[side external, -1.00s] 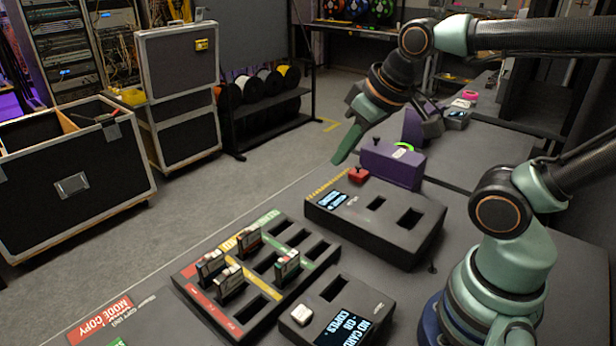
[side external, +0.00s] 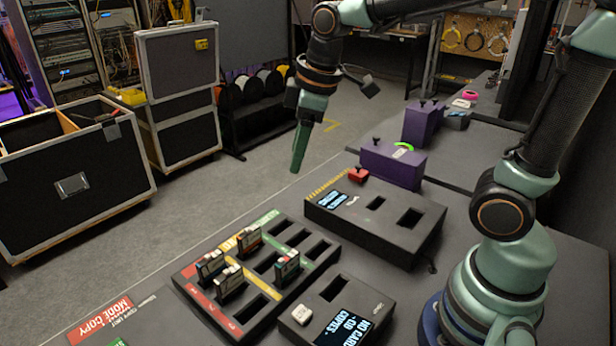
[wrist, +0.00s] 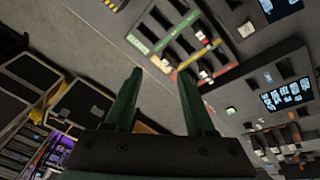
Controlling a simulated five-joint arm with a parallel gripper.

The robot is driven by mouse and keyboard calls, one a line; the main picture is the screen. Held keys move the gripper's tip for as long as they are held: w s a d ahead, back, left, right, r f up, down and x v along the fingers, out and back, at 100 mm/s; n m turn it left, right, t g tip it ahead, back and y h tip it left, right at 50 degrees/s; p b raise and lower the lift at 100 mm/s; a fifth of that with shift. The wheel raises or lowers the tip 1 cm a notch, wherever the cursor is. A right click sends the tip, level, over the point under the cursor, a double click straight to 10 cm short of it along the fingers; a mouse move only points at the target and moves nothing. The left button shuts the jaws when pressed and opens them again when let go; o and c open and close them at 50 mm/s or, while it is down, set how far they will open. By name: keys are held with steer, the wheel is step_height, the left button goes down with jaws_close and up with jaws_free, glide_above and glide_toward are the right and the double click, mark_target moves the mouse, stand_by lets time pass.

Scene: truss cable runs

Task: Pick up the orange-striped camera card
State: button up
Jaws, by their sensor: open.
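Several small camera cards stand upright in the slots of a dark card rack (side external: 262,290) with red, yellow and green bands. A left card (side external: 211,265), a back card (side external: 249,240), a front card (side external: 229,281) and a right card (side external: 287,267) show there; I cannot tell which has the orange stripe. My gripper (side external: 296,160) points down, high above and behind the rack, touching nothing. In the wrist view my gripper (wrist: 160,74) has its two green fingers apart and empty, with the rack (wrist: 150,27) beyond them.
A black reader box (side external: 330,317) with a lit screen stands right of the rack. A larger slotted box (side external: 400,250) stands behind it, with a red-knobbed part (side external: 358,175) and purple blocks (side external: 392,166) farther back. Black cases (side external: 75,180) stand on the floor at left.

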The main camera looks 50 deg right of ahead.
steer(key=w+a+f+n+g, duration=0.2)
steer(key=w+a+f+n, duration=0.2)
steer(key=w+n, duration=0.1)
steer(key=n+g, duration=0.1)
steer(key=n, duration=0.4)
glide_above(249, 236)
steer(key=f, duration=0.4)
steer(key=shift+w+d+f, duration=0.2)
steer(key=shift+w+f, duration=0.05)
steer(key=shift+w, duration=0.05)
step_height(249, 236, down, 12)
steer(key=shift+w+d+f, duration=0.1)
jaws_close()
